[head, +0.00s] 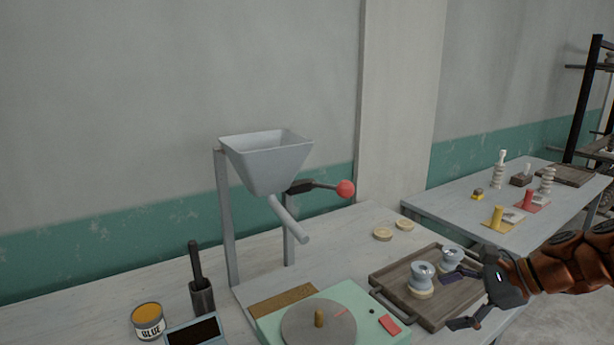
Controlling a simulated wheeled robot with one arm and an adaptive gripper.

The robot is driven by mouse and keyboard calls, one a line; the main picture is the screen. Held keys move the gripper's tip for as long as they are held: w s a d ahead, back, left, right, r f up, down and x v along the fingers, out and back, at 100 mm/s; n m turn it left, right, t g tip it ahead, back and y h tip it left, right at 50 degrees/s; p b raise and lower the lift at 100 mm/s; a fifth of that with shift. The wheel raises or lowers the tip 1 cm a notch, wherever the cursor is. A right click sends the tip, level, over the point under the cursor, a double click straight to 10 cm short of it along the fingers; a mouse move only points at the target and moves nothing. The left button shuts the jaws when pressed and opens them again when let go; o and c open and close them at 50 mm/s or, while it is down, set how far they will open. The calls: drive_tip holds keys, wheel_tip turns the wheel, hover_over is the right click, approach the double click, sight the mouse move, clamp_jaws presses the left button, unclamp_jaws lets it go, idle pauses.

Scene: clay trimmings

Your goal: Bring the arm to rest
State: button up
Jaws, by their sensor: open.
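My gripper (459,301) is at the lower right in the head view, at the end of my orange-brown arm, which reaches in from the right edge. Its dark fingers are spread apart and nothing shows between them. It is over or beside the right part of a dark wooden tray (462,308). Two grey-blue pieces with pale bases stand on the tray, the front one (422,279) and the rear one (451,259). One finger appears close to the rear piece; I cannot tell whether they touch.
A hopper (266,160) with a chute and a red-knobbed lever (345,189) rises from the table. A second table (440,203) with several small objects stands at right.

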drive_tip(key=s+a+f+n+g+h+p, duration=0.1)
drive_tip(key=s+a+n+g+h+p, duration=0.3)
drive_tip(key=s+a+n, duration=0.7)
drive_tip(key=s+f+n+g+h, duration=0.2)
drive_tip(key=s+n+h, duration=0.3)
drive_tip(key=s, duration=1.1)
drive_tip(key=shift+s+d+f+n, duration=0.15)
drive_tip(key=shift+d+f+n, duration=0.3)
drive_tip(key=shift+n, duration=0.85)
